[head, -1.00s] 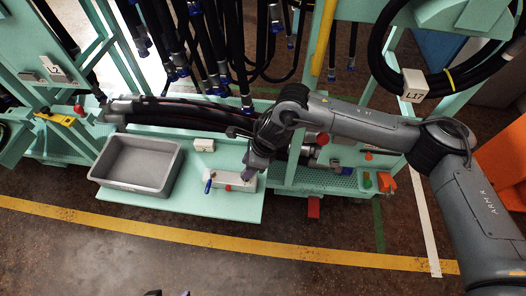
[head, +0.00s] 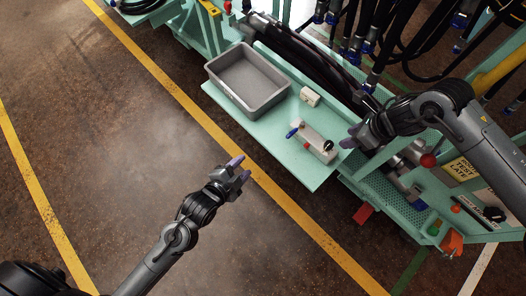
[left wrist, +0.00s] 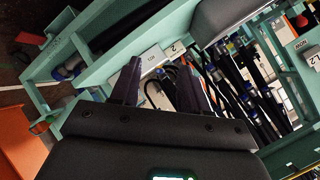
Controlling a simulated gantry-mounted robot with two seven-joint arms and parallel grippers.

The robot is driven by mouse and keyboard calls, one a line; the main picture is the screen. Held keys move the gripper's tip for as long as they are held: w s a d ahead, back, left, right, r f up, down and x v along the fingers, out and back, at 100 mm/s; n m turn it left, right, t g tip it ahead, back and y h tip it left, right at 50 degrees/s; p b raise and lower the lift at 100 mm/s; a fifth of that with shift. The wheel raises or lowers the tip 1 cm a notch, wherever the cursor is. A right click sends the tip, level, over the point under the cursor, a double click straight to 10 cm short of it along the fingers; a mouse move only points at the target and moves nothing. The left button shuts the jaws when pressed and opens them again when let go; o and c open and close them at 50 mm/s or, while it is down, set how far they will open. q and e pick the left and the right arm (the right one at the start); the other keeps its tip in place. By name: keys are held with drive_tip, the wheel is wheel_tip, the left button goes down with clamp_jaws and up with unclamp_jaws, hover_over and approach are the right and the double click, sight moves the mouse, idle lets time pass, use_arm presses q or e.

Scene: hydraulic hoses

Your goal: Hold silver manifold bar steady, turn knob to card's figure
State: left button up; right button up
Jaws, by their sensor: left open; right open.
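The silver manifold bar (head: 314,137) lies on the green shelf, with a blue-handled part (head: 292,132) at its left end and a dark knob (head: 328,146) at its right end. A small white card block (head: 310,97) stands behind it. In the left wrist view a white card (left wrist: 174,50) shows what looks like a "2". My left gripper (head: 241,168) is open and empty, in front of the shelf and left of the bar. Its fingers also show in the left wrist view (left wrist: 160,88). My right gripper (head: 351,136) is open, close beside the knob end; contact is unclear.
A grey tray (head: 247,82) stands on the shelf (head: 300,165), left of the bar. Black hoses (head: 305,52) run behind it. A red knob (head: 428,160) and a yellow sign (head: 461,169) are at the right. The floor in front is clear.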

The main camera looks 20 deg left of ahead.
use_arm(q)
drive_tip(key=w+d+f+m+t+h, duration=0.1)
drive_tip(key=w+d+m+t+h, duration=0.2)
drive_tip(key=d+m, duration=0.3)
drive_tip(key=m+h, duration=0.4)
drive_tip(key=m, duration=0.4)
approach(289, 135)
drive_tip(key=x, duration=1)
drive_tip(key=shift+w+f, duration=0.1)
drive_tip(key=shift+f, duration=0.25)
drive_tip(key=shift+a, duration=0.1)
clamp_jaws()
